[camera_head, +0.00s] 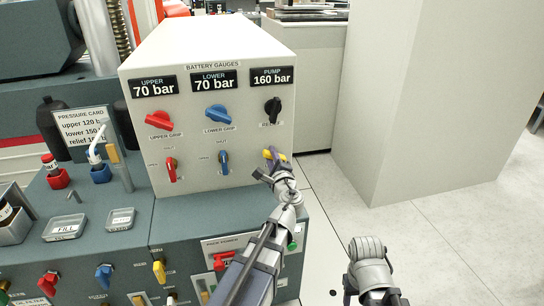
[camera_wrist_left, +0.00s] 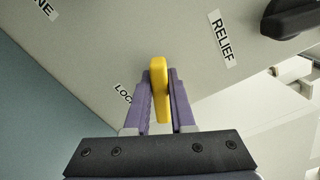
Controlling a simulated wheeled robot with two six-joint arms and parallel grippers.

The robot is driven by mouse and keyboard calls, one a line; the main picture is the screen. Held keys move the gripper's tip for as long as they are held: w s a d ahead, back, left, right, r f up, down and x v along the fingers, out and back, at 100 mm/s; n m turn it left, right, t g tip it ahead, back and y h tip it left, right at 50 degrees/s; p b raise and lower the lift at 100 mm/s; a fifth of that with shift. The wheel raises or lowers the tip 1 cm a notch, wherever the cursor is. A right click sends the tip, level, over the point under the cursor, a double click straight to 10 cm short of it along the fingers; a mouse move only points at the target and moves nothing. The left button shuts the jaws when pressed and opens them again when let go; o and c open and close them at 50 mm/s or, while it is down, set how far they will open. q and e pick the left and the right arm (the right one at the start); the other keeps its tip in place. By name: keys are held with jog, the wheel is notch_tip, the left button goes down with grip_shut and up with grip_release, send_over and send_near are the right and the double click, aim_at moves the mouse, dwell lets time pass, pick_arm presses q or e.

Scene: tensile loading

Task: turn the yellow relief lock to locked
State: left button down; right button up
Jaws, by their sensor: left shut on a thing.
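The yellow relief lock (camera_head: 268,153) is a small lever low on the right side of the pale gauge panel, below the black relief knob (camera_head: 272,107). My left gripper (camera_head: 276,162) is at the lock and hides part of it in the head view. In the left wrist view the purple fingers are shut on the yellow lever (camera_wrist_left: 158,92), one on each side. A label starting "LOC" is partly hidden behind the left finger. A "RELIEF" label is above right. The right gripper's fingers are not seen; only part of my right arm shows at the lower right.
The gauges read upper 70, lower 70 and pump 160 bar. Red (camera_head: 171,168) and blue (camera_head: 223,162) levers and larger knobs are left of the lock. A pressure card (camera_head: 84,130) stands further left. A pale cabinet (camera_head: 420,100) stands right; the floor before it is clear.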

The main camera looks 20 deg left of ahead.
pick_arm(q)
jog(key=n, duration=0.5)
jog(key=shift+s+f, duration=0.1)
jog(key=shift+f, duration=0.15)
jog(key=shift+n, duration=0.3)
jog(key=c, duration=0.8)
grip_release()
jog(key=shift+o, duration=0.2)
jog(key=v, duration=0.7)
jog(key=shift+s+d, duration=0.2)
jog(key=shift+s, duration=0.1)
